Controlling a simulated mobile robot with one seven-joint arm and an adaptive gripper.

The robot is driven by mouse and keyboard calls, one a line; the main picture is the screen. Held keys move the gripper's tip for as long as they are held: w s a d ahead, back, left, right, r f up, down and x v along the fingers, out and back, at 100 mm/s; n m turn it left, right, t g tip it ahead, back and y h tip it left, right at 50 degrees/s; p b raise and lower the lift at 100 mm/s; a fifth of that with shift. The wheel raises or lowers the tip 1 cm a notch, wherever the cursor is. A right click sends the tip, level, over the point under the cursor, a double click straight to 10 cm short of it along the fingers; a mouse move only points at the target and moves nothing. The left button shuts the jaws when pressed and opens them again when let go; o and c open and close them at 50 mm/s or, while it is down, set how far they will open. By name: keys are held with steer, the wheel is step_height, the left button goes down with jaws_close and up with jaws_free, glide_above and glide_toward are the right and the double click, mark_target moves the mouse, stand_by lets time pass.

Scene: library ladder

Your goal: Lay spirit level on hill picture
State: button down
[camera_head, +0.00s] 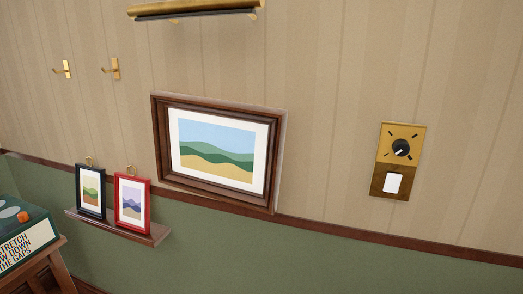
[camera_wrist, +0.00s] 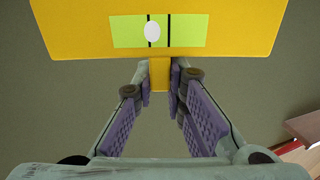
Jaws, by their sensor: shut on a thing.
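The hill picture (camera_head: 217,150) hangs on the striped wall in the head view. It has a brown wooden frame (camera_head: 213,199) and a white mat around green and sand-coloured hills. In the wrist view, the yellow spirit level (camera_wrist: 70,35) spans the top of the picture. Its green vial (camera_wrist: 188,31) has two black lines, and the pale bubble touches the left one. My gripper (camera_wrist: 160,78) is shut on a yellow tab below the level's body. The head view shows neither my gripper nor the level.
A small ledge (camera_head: 118,228) below left of the hill picture holds a black-framed picture (camera_head: 91,190) and a red-framed picture (camera_head: 132,198). A brass lamp (camera_head: 193,8) is above. A brass dial plate (camera_head: 401,160) is at right. Two brass hooks are at upper left.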

stand_by(0.5)
step_height(320, 180, down, 3)
steer(key=b, duration=0.3)
steer(key=shift+f, duration=0.15)
steer(key=shift+w+d+r, duration=0.1)
steer(key=shift+d+r, duration=0.1)
